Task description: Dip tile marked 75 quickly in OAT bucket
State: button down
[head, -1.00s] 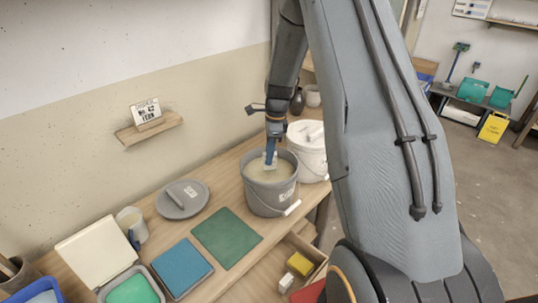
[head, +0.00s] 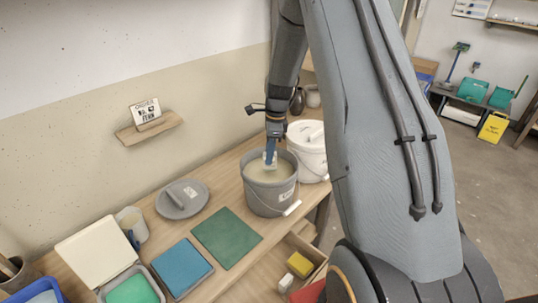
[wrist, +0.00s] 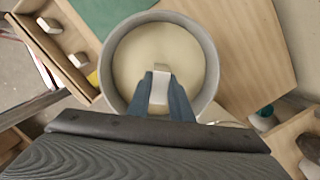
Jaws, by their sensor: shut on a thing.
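My gripper (head: 270,153) points down over the open grey bucket (head: 272,203), its blue fingers shut on a small pale tile (head: 270,162). In the wrist view, the tile (wrist: 160,86) sits between the fingertips (wrist: 161,98), inside the circle of the bucket's rim (wrist: 109,62). The bucket holds cream-coloured glaze (wrist: 140,48). I cannot tell whether the tile's lower end touches the glaze. The number on the tile does not show. The bucket's front label is too small to read.
A white lidded bucket (head: 308,158) stands close behind the grey one. A sign (head: 146,113) stands on a wall shelf. An open drawer (head: 309,255) holds small blocks.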

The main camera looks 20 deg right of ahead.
jog(key=shift+r+p, duration=2.25)
jog(key=shift+r, duration=1.65)
jog(key=shift+f, duration=0.1)
